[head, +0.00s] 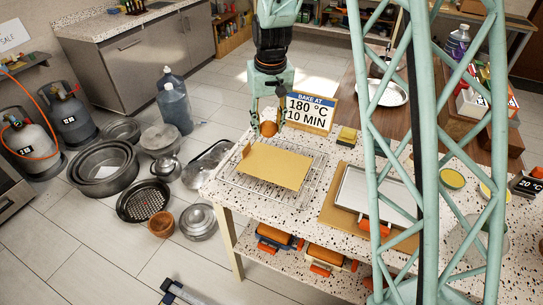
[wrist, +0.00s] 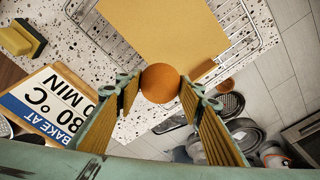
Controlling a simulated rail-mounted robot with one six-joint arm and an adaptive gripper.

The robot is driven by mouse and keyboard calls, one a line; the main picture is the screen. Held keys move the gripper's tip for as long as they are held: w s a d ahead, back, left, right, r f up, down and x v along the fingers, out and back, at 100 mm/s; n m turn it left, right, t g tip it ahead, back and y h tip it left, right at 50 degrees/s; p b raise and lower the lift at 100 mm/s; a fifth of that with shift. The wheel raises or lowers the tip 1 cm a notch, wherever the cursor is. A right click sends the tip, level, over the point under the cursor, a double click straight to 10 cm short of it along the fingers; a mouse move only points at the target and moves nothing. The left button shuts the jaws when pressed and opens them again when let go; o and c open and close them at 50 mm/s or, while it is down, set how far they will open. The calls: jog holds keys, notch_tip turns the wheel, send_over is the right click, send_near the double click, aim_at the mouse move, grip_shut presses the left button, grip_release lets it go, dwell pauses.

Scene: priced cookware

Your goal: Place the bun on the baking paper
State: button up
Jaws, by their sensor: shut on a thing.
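The bun (head: 268,128) is a small round orange-brown ball. My gripper (head: 267,118) is shut on it, with the bun between the fingertips. In the wrist view the bun (wrist: 161,84) sits between the two ridged fingers of my gripper (wrist: 161,88). The baking paper (head: 274,166) is a flat tan sheet on a wire rack (head: 312,187) on the speckled table. In the head view the bun appears just beyond the paper's far edge. The paper also fills the top middle of the wrist view (wrist: 165,28). The bun's height above the table is hard to tell.
A "BAKE AT 180 °C 10 MIN" sign (head: 309,111) stands right of my gripper. A yellow sponge (head: 347,135) lies behind the rack's right side. A tray on a board (head: 374,195) is to the right. Pots and pans (head: 103,166) stand on the floor at left.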

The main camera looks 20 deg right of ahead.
jog(key=shift+s, duration=0.15)
jog(key=s+n+p, duration=0.1)
jog(key=s+n, duration=0.1)
jog(key=s, duration=0.6)
jog(key=s+f+n+p, duration=0.1)
jog(key=s+n, duration=0.2)
jog(key=s, duration=0.5)
jog(key=s+d+f+n+p, duration=0.1)
jog(key=s+n, duration=0.1)
jog(key=s, duration=0.5)
jog(key=shift+s+g+y+p, duration=0.3)
jog(key=shift+s+p, duration=0.1)
jog(key=shift+w, duration=0.1)
jog(key=p, duration=0.4)
send_over(274, 164)
jog(key=shift+d+f, duration=0.15)
jog(key=shift+f, duration=0.55)
jog(key=shift+f, duration=0.15)
jog(key=shift+f, duration=1.6)
jog(key=shift+f+b, duration=0.15)
jog(key=shift+b, duration=0.15)
jog(key=o, duration=0.8)
